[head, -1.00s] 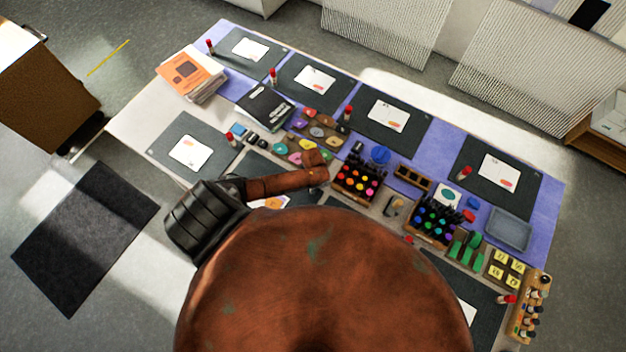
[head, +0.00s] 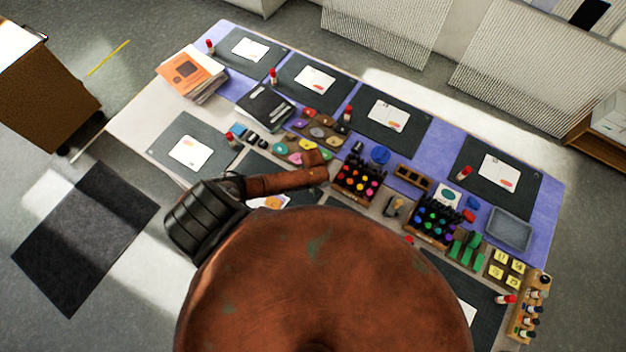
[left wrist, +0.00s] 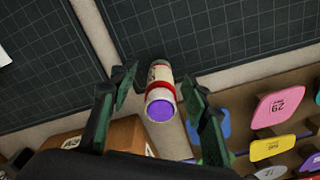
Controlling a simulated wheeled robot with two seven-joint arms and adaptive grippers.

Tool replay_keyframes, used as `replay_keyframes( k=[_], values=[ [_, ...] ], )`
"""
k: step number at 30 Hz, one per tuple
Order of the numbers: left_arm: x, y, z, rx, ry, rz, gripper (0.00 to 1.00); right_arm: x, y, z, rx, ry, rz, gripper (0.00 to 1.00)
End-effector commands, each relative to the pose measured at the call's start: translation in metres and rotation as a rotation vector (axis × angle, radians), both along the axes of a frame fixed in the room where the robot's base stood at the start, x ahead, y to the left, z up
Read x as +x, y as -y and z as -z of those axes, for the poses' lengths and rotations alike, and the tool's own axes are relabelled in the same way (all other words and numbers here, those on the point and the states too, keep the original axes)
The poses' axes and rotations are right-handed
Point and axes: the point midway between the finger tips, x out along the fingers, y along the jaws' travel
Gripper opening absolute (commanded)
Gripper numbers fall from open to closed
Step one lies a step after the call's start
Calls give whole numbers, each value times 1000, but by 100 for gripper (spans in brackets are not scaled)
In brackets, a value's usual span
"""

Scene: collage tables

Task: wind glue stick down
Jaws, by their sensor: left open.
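A glue stick (left wrist: 160,92) shows in the left wrist view, with a pale labelled barrel, a red band and a round purple face at its near end. How far the purple part stands out of the rim cannot be told. My left gripper (left wrist: 160,88) is open, one dark green finger on each side of the stick, with gaps between fingers and barrel. In the head view my left arm reaches over the table; its fingers and the stick between them cannot be made out. My right gripper is not in view.
Numbered coloured tags, such as a pink one (left wrist: 279,106), sit right of the fingers. A brown block (left wrist: 108,138) is at lower left. Dark mats (left wrist: 215,40) lie beyond. In the head view, marker racks (head: 357,180), a grey tray (head: 509,229) and several red-topped sticks crowd the table.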

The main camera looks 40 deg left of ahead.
Motion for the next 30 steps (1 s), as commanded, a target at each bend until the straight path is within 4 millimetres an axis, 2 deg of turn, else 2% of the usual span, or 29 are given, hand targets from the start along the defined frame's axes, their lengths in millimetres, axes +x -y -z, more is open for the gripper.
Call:
replay_keyframes(
  k=[18,22,30],
  values=[
    [-1,0,1,2,-1,1027,43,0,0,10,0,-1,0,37],
    [-1,1,0,1,0,1121,43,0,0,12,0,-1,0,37],
    [-1,1,0,0,0,1135,43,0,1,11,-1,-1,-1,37]
  ],
)
